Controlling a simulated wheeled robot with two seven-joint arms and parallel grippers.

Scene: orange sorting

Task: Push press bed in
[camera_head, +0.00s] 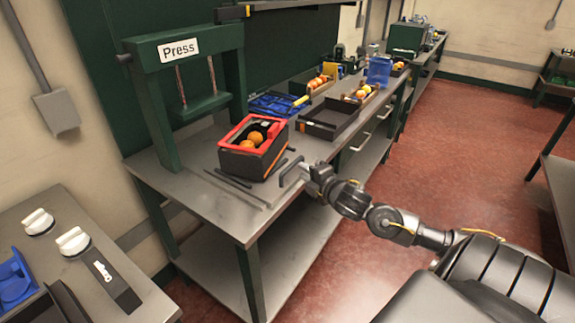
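The green press (185,60), labelled "Press", stands on the grey metal bench at the left. In front of its frame is a dark box with a red rim (225,143), holding oranges (250,138). A dark bar handle (290,168) stands at the bench's front edge, just right of the box; it seems to belong to the press bed, whose plate is hard to make out. My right gripper (307,177) is at this handle, touching or very close to it. Its fingers are too small to tell open from shut. My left gripper is out of view.
Dark rails (235,190) lie on the bench in front of the press. Farther along are an empty dark tray (328,132), a blue crate (275,104), trays of oranges and a blue container (379,70). The red floor (450,130) right of the bench is clear.

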